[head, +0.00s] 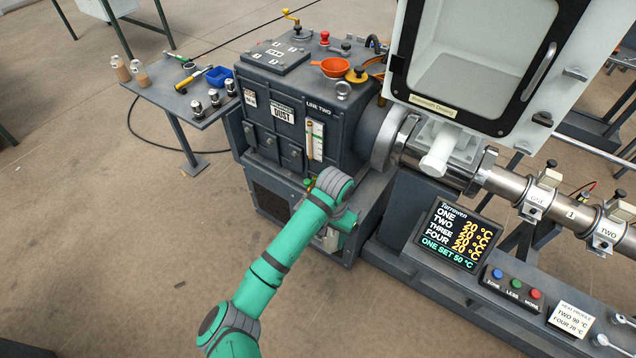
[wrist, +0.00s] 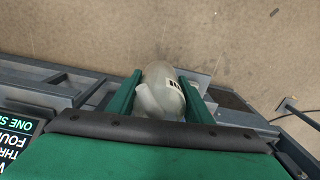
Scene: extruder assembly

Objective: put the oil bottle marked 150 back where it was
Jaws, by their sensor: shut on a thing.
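My gripper (wrist: 160,92) is shut on a pale, translucent bottle (wrist: 160,85), with one green finger along each side. A dark-marked label shows on the bottle, but I cannot read its number. In the head view my gripper (head: 343,222) is low in front of the dark machine cabinet, and my arm hides most of it. A pale patch below it may be the held bottle. Two bottles with brownish contents, one (head: 121,69) and another (head: 140,74), stand at the far left of the side table (head: 160,93). Their markings are too small to read.
The side table also holds a blue bin (head: 220,76), a yellow-handled tool (head: 190,80) and several small metal parts. The machine cabinet (head: 285,125) carries an orange funnel (head: 334,67) on top. The temperature display (head: 458,235) stands to the right. Open floor lies at left.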

